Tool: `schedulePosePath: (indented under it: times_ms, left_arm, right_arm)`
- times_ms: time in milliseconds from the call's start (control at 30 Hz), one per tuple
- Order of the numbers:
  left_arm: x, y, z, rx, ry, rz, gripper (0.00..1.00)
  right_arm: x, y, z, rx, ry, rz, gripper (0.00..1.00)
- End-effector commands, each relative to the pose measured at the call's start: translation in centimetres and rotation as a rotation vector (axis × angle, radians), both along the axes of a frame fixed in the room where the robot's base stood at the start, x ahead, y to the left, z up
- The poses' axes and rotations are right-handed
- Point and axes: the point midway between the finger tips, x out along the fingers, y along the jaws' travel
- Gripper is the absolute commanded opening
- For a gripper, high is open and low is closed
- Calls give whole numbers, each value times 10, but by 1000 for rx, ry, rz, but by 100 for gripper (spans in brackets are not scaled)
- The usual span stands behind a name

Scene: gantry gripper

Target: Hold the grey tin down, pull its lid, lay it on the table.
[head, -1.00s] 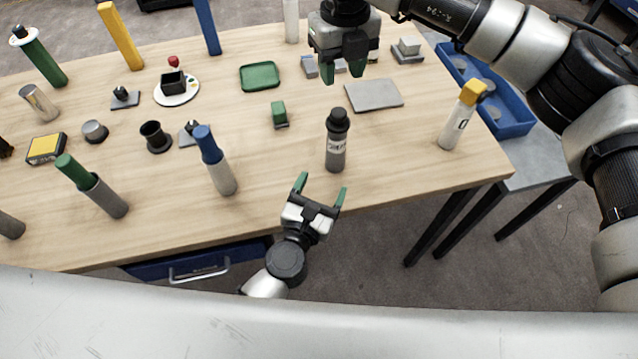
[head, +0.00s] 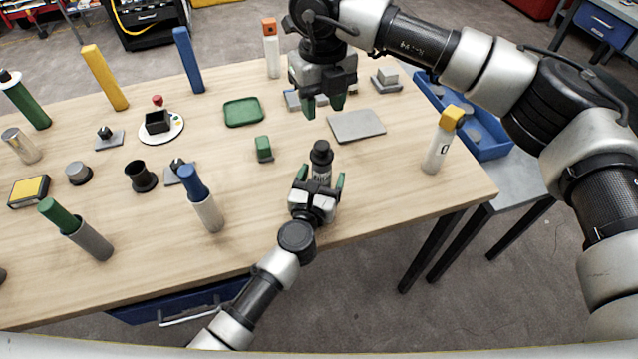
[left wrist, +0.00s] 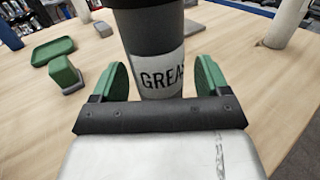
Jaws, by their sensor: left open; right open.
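The grey tin (head: 321,168) with a black lid (head: 321,152) stands upright near the table's front edge. My right gripper (head: 323,106) is open and empty, pointing down above the table behind the tin.
A grey flat plate (head: 357,126) lies behind the tin to the right. A green block (head: 264,149) stands to its left. A white bottle with a yellow cap (head: 438,145) stands at right. A blue-topped cylinder (head: 203,200) stands at left. Bare table lies right of the tin.

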Motion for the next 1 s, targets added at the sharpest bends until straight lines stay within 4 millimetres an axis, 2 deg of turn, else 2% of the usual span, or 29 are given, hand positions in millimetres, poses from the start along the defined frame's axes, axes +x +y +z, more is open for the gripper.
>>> schedulePosePath:
  times_ms: [200, 500, 567, 667, 833, 1000]
  left_arm:
    - [0, 0, 0, 0, 0, 0, 74]
    - [0, 0, 0, 1, 0, -1, 28]
    - [0, 0, 0, 1, 0, -1, 21]
    - [0, 0, 0, 1, 0, -1, 21]
    - [0, 0, 0, 1, 0, -1, 21]
    - [0, 0, 0, 1, 0, -1, 21]
  right_arm:
    - [0, 0, 0, 0, 0, 0, 43]
    - [0, 0, 0, 0, 0, 0, 43]
    - [0, 0, 0, 0, 0, 0, 44]
    - [0, 0, 1, 0, -1, 29, 59]
    - [0, 0, 8, 1, -1, 186, 84]
    - [0, 0, 4, -1, 2, 253, 84]
